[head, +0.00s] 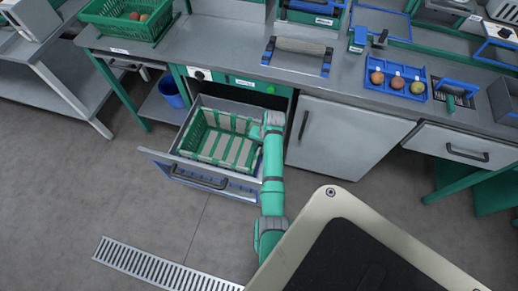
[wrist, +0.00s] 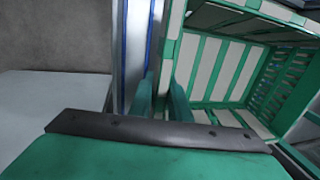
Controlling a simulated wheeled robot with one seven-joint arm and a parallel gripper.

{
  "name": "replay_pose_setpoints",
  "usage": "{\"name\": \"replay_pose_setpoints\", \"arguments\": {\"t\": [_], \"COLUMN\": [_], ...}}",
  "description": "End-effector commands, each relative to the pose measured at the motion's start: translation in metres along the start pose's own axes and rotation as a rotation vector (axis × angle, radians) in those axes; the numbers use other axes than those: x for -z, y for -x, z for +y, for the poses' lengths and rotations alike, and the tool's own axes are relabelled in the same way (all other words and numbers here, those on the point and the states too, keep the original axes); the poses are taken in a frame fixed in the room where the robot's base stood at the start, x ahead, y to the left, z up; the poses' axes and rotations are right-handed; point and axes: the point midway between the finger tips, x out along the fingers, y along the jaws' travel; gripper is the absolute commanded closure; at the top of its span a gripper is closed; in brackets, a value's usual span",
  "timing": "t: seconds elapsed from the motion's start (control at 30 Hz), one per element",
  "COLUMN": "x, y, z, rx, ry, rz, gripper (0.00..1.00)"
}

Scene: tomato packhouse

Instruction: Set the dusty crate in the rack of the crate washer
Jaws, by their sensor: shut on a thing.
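The dusty crate (head: 203,139) is green with pale grey-beige patches on its floor and walls. It sits inside the pulled-out drawer rack (head: 171,155) of the crate washer (head: 233,83) under the counter. My gripper (head: 262,132) is at the crate's right side, shut on its wall. The wrist view shows the crate's slatted inside (wrist: 217,68) at the right, and my green fingers (wrist: 164,98) at its near wall. The fingertips are partly hidden, and I cannot tell whether the crate rests fully on the rack.
A closed grey cabinet door (head: 340,135) stands right of the drawer. A blue bin (head: 172,92) is on the left. Another green crate (head: 128,17) with tomatoes and a blue tray (head: 395,78) are on the counter. The floor has a drain grate (head: 160,265) and open space.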

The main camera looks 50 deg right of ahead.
Motion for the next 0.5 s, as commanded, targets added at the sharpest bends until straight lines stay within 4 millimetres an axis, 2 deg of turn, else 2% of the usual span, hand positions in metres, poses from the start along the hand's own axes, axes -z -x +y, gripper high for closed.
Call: {"name": "replay_pose_setpoints", "arguments": {"t": [0.47,0.5], "x": [0.0009,0.0009], "y": [-0.0051,-0.0052], "z": [0.0006,0.0007], "rx": [0.001,0.002], "ry": [0.000,0.000], "rz": [0.002,0.002], "gripper": [1.00,0.79]}}
